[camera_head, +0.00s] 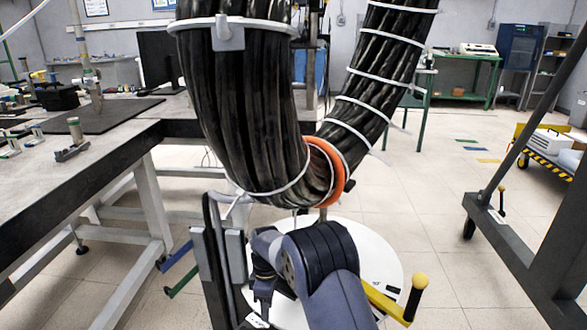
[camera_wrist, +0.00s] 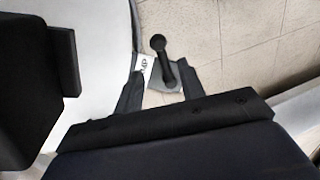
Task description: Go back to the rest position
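A thick coil (camera_head: 240,100) of black tubes with white bands hangs in the middle of the head view, bent in a U with an orange ring (camera_head: 327,172) at its bottom. My arm stands below it, over a round white disc (camera_head: 375,245). My gripper (camera_head: 264,290) is low at the left of my arm, partly hidden by its links. In the wrist view my gripper (camera_wrist: 158,68) has its two fingers apart. A dark lever with a round knob (camera_wrist: 158,42) shows between and beyond them; I cannot tell whether it touches them.
A workbench (camera_head: 90,155) with tools and a monitor fills the left. A dark metal frame (camera_head: 520,255) stands at the right.

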